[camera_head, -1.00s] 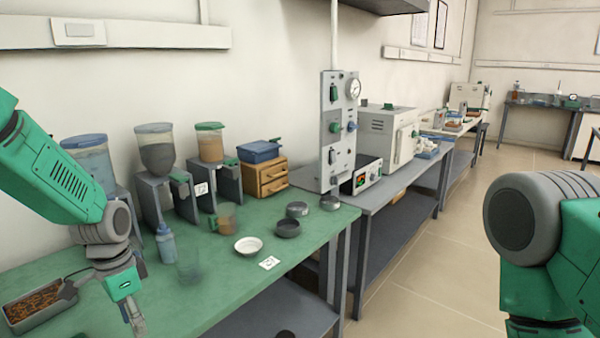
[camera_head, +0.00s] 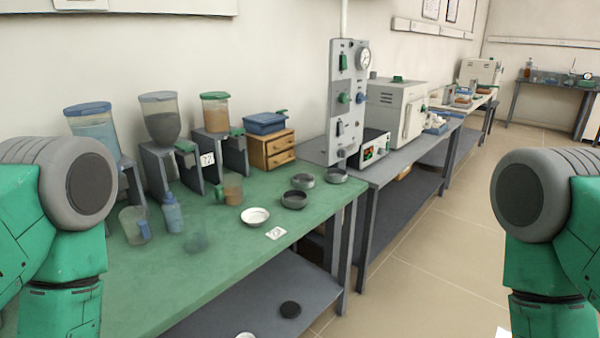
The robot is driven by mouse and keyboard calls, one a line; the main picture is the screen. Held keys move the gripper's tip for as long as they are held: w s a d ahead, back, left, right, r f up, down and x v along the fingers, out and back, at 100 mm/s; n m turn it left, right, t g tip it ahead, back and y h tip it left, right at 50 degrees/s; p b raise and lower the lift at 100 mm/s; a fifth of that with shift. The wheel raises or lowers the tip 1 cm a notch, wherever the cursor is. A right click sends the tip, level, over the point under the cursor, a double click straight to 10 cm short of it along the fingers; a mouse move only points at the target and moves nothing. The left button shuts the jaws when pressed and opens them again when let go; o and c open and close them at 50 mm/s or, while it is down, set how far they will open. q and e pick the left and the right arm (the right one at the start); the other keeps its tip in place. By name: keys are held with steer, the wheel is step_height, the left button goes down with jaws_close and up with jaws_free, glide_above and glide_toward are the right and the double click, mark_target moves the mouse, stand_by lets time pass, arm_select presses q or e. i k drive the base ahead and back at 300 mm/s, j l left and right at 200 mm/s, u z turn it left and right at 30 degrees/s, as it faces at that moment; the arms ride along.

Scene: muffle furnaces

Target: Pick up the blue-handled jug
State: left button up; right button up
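The blue-handled jug (camera_head: 134,226) is a clear jug standing on the green table (camera_head: 160,285) at left, with its blue handle on its right side. It stands beside a blue bottle (camera_head: 172,213) and in front of the dispensers. Another jug (camera_head: 231,189) with a green handle and brown contents stands farther back. My left and right arms show only their upper parts at the picture's sides. Both grippers are outside the view. Nothing is seen holding the blue-handled jug.
Dispensers (camera_head: 160,119) on grey stands line the wall behind the jug. A faint clear vessel (camera_head: 196,241), a white dish (camera_head: 255,217) and dark dishes (camera_head: 294,199) stand to the right. The table's front left is largely clear where visible.

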mark_target(134, 220)
steer(key=i+l+u, duration=0.15)
steer(key=u, duration=0.3)
steer(key=i+l+u, duration=0.2)
steer(key=u, duration=0.3)
